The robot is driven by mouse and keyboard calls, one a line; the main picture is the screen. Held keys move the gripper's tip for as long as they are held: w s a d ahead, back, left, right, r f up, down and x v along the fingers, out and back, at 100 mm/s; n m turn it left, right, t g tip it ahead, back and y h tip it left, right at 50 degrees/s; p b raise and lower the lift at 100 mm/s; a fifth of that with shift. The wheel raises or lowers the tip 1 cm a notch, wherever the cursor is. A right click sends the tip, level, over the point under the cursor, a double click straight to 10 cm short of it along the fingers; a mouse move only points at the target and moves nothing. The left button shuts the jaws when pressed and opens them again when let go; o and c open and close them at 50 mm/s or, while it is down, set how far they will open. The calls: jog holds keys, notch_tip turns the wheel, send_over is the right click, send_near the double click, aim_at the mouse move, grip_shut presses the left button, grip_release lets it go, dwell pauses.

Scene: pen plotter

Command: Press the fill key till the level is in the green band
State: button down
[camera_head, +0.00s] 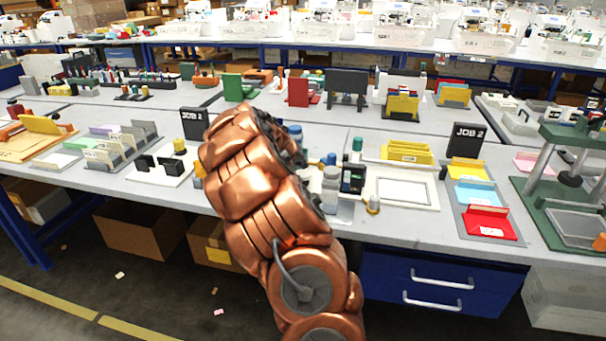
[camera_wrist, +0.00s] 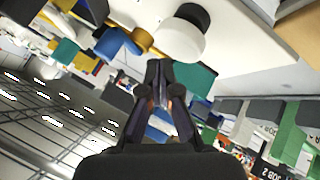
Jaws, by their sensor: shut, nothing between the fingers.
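A small black unit (camera_head: 353,179) with a pale display stands on the front bench, just right of my copper arm. A bottle with a dark green cap (camera_head: 357,145) stands behind it. White bottles (camera_head: 330,180), with blue caps near them, stand to its left, partly hidden by my arm. I cannot make out the fill key, the level or the green band. In the wrist view my gripper (camera_wrist: 160,68) is shut and empty. Its tips overlap a teal block (camera_wrist: 195,78) and lie below a round white thing with a dark top (camera_wrist: 180,38); contact is unclear.
My arm covers the bench middle.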

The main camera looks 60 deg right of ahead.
aim_at(302, 173)
jog(key=shift+f+b, duration=0.2)
jog(key=shift+b, duration=0.1)
jog(key=shift+f+b, duration=0.25)
jog(key=shift+b, duration=0.1)
jog(key=shift+f+b, duration=0.6)
jog(key=shift+f, duration=0.1)
dwell(1.2)
jog(key=shift+r, duration=0.15)
dwell(0.3)
jog(key=shift+r, duration=1)
jog(key=shift+r, duration=0.1)
jog(key=shift+r+p, duration=0.9)
jog(key=shift+r, duration=1.55)
